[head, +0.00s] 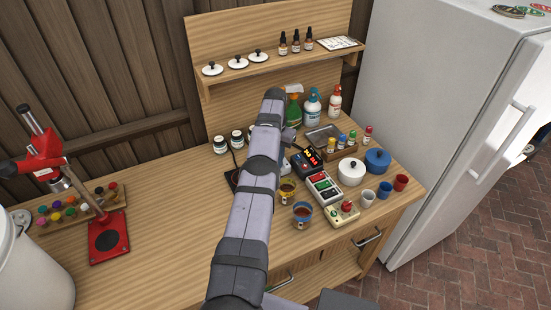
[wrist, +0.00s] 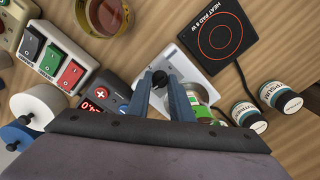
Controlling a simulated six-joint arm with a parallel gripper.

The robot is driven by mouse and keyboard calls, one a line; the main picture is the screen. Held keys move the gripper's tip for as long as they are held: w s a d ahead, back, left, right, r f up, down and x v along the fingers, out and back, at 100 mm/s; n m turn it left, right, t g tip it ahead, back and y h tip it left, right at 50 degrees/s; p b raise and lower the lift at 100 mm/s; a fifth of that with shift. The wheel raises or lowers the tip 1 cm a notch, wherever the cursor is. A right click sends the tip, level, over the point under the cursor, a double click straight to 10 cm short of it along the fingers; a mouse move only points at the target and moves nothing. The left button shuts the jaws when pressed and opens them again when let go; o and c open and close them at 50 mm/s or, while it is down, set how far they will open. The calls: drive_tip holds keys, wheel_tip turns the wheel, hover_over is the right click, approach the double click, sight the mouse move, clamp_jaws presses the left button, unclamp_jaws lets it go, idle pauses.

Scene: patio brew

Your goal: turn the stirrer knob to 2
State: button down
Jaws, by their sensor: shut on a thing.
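In the wrist view, a pale grey stirrer unit (wrist: 178,62) sits on the wooden bench, with a small black knob (wrist: 160,77) on it. My gripper (wrist: 160,86) is shut on the knob, one finger on each side. The fingers cover part of the unit, and I cannot read any number or pointer mark at the knob. In the head view my arm hides most of the stirrer and the knob.
A black heat pad (wrist: 218,42) lies beside the stirrer. Spray bottles (head: 312,107) stand behind. Glass cups (head: 302,213) stand in front. The bench's left middle (head: 165,220) is clear.

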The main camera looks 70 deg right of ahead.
drive_tip(key=m, duration=0.4)
drive_tip(key=shift+m, duration=0.4)
drive_tip(key=m, duration=0.3)
drive_tip(key=shift+m, duration=0.3)
drive_tip(key=m, duration=0.3)
drive_tip(key=shift+m, duration=0.3)
drive_tip(key=shift+f+m, duration=0.1)
drive_tip(key=shift+m, duration=1.7)
drive_tip(key=shift+s, duration=0.1)
drive_tip(key=c, duration=1.6)
unclamp_jaws()
drive_tip(key=shift+o, duration=0.2)
drive_tip(key=shift+r, duration=0.2)
